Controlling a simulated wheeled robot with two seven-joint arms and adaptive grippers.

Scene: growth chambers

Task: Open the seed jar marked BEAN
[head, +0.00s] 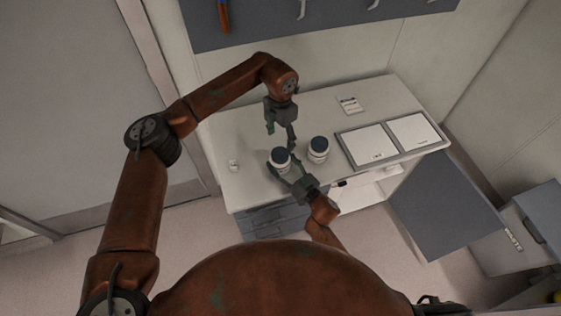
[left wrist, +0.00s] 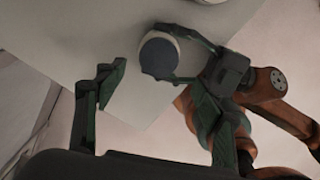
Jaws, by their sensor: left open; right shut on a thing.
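A white jar with a dark blue lid (head: 279,156) stands at the front of the counter. A similar white jar with a dark lid (head: 318,147) stands just right of it. I cannot read a name on either. My right gripper (head: 284,170) is shut on the left jar's body from the front right; the left wrist view shows its fingers beside that lid (left wrist: 158,56). My left gripper (head: 281,134) is open and empty, pointing down above and just behind the held jar. In its wrist view its fingers (left wrist: 158,88) are apart, with the lid ahead between them.
The counter (head: 240,135) carries two pale square panels in a grey tray (head: 348,153) at the right, a small card (head: 350,104) at the back and a small white item (head: 233,165) at the left. A grey door (head: 440,205) hangs open at the right front.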

